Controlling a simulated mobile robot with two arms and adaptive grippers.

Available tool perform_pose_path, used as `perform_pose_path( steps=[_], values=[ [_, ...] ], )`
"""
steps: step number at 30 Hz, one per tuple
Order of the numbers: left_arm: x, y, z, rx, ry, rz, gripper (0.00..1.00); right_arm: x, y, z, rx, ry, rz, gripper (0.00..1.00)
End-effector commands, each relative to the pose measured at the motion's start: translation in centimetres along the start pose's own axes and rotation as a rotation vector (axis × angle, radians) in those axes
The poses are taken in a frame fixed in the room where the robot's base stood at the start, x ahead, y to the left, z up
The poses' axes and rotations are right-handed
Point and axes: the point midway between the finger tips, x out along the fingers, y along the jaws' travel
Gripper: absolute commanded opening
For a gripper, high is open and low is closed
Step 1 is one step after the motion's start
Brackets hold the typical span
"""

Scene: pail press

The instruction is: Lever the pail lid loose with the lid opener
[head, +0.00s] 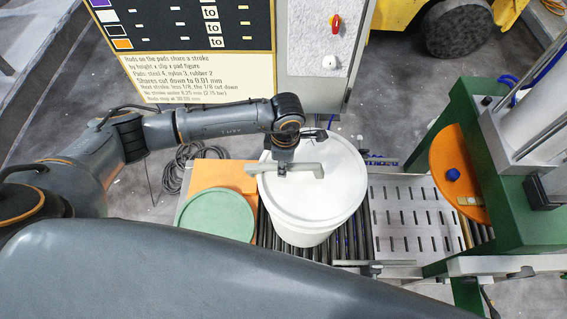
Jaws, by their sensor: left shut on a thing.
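The white pail (302,236) stands upright on a roller conveyor, with its white lid (335,190) on top. The pale grey-green lid opener (304,167) is a bar lying across the picture over the left part of the lid. My left gripper (284,163) is shut on the opener, above the lid's left side. The opener's right end bends down over the lid, and its left end reaches the lid's left edge. I cannot tell whether the opener touches the lid or its rim. My right gripper is not in view.
A round green lid (216,215) lies on an orange surface (222,174) left of the pail. Right of the pail are a slotted metal plate (410,218) and a green press frame (500,165) with an orange disc (455,165). A grey cabinet (318,50) stands behind.

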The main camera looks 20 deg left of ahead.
Motion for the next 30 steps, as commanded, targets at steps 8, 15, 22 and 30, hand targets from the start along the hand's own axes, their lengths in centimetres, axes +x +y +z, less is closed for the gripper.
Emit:
perform_pose_path(
  steps=[8, 15, 22, 30],
  values=[
    [-2.6, 0.0, -0.1, 0.0, 0.0, 0.001, 0.0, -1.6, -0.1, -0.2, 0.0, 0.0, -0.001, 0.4],
    [-5.0, 0.1, -0.1, 0.001, -0.001, 0.002, 0.0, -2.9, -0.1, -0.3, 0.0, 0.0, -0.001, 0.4],
    [-7.0, 0.1, -0.2, 0.0, 0.0, 0.002, 0.0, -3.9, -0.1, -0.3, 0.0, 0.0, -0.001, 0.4],
    [-7.0, 0.1, -0.2, 0.0, 0.0, 0.002, 0.0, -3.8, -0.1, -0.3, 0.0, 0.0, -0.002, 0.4]
  ],
)
